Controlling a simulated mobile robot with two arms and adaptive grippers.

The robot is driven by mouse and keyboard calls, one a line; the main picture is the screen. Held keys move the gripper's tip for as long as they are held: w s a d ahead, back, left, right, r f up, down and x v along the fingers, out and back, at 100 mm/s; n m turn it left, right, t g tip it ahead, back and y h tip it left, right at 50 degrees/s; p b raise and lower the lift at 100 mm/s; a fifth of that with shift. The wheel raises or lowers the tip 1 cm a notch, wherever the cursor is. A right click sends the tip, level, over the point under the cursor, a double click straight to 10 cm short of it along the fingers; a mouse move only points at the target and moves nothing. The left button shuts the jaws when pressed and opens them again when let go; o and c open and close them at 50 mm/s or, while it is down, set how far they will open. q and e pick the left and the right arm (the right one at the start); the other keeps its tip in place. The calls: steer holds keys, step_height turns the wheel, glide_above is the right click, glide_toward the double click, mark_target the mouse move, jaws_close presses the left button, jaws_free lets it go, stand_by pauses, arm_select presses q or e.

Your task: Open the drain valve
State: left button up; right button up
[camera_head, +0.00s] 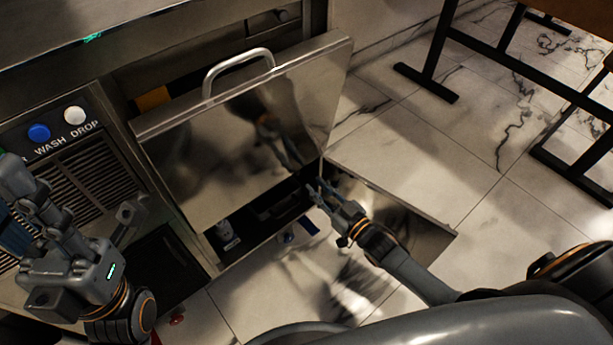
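I cannot make out the drain valve for certain. A small blue part (288,237) shows low down by the opening under the steel panel (215,165), and a small red part (177,319) shows at the bottom left; either could be a valve handle. My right gripper (318,190) is at the lower right corner of the panel, with its fingers apart and nothing seen between them. It is above and to the right of the blue part, apart from it. My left gripper (88,212) is at the left, fingers spread, empty, in front of the machine.
The steel panel hangs tilted open, with a bar handle (238,68) on top. Blue and white buttons (39,132) labelled WASH and DROP sit above a vent grille (92,190). Dark table legs (430,65) stand at upper right. The marble floor (430,150) between is clear.

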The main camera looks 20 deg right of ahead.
steer(key=shift+v, duration=2.25)
steer(key=shift+s, duration=0.1)
